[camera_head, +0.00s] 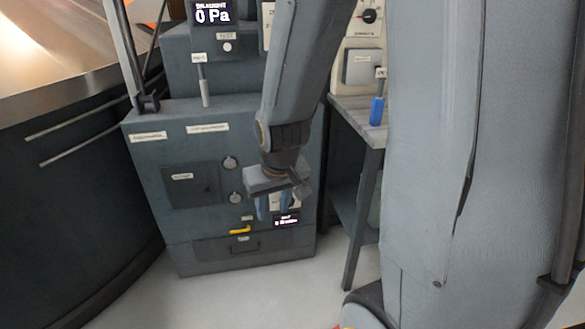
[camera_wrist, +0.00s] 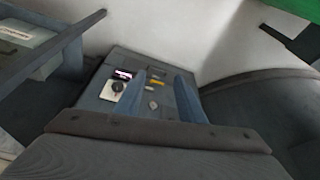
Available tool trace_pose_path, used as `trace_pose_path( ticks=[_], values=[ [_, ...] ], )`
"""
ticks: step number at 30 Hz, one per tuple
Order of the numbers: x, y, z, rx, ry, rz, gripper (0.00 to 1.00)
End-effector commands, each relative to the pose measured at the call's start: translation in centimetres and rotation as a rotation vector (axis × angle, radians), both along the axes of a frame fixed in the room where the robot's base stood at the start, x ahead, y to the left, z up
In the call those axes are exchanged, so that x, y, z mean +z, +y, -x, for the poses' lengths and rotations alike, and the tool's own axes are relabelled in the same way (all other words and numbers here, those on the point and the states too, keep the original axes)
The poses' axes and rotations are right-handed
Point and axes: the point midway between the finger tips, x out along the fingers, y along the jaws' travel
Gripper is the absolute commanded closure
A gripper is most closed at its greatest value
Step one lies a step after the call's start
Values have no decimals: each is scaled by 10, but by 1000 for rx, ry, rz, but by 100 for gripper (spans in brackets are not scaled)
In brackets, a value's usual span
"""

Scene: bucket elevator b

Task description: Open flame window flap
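The dark grey cabinet (camera_head: 145,160) stands low in the middle of the head view. A dark square panel (camera_head: 195,190) with a small label is on its front left and looks closed. I cannot read the label, so I cannot tell for sure that it is the flame window flap. Two round knobs sit right of the panel, an upper one (camera_head: 230,162) and a lower one (camera_head: 235,198). My gripper (camera_head: 273,210) hangs before the cabinet's right side, fingers apart and empty. In the wrist view the cabinet front shows beyond the gripper (camera_wrist: 162,78).
A yellow handle (camera_head: 240,230) sits above the bottom drawer (camera_head: 215,252), beside a small lit display (camera_head: 287,220). A side table (camera_head: 355,108) with a blue-handled tool (camera_head: 377,110) stands right. A dark counter (camera_head: 60,150) lies left. Pale floor is free in front.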

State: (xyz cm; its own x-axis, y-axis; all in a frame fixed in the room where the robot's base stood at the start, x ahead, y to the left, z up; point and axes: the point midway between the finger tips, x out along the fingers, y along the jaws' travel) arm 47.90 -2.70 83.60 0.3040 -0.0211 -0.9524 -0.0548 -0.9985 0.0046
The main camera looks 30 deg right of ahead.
Motion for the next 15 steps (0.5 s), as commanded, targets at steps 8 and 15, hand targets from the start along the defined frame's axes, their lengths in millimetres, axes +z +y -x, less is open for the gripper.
trace_pose_path(
  ticks=[8, 15],
  values=[
    [-85, -69, -149, -92, -453, 50, 64],
    [-121, -132, -231, -150, -846, 118, 64]
  ],
)
